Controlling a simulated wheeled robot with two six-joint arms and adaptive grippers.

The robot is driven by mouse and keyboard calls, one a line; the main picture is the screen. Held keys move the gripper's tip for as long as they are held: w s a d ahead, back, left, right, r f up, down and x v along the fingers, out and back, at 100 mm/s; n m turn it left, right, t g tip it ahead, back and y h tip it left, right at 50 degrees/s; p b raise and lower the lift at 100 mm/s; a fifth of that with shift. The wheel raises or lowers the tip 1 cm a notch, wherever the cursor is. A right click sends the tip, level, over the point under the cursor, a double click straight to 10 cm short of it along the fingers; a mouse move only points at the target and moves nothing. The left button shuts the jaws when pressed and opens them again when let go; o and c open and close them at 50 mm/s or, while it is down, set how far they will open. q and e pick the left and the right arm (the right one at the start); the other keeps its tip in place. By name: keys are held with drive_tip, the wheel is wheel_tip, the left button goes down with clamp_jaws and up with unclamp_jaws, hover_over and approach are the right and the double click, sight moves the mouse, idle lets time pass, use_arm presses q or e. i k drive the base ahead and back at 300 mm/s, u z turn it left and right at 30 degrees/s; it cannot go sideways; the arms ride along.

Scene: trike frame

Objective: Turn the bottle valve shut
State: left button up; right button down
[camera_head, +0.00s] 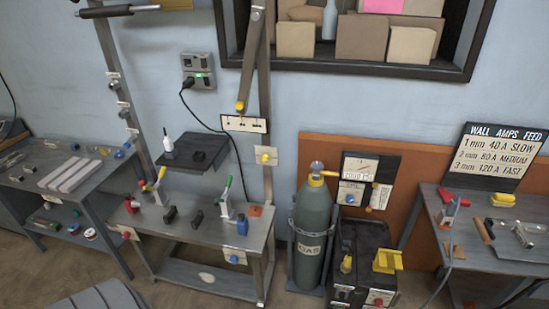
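The gas bottle (314,215), a grey-green cylinder labelled GAS, stands upright in a dark stand (291,250) right of centre, against the wall. It has a yellow collar (315,182) at the neck. A small pale valve (317,167) shows on top, too small to tell how far it is turned. Neither of my grippers is in view.
A metal workbench (180,232) with clamps stands left of the bottle. A dark welding machine (365,240) with yellow parts is close on its right. A gauge panel (369,170) hangs behind. Another table (480,255) stands at the far right.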

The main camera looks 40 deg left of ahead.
sight(317, 166)
drive_tip(key=u, duration=0.6)
drive_tip(key=i, duration=0.9)
drive_tip(key=u, duration=0.15)
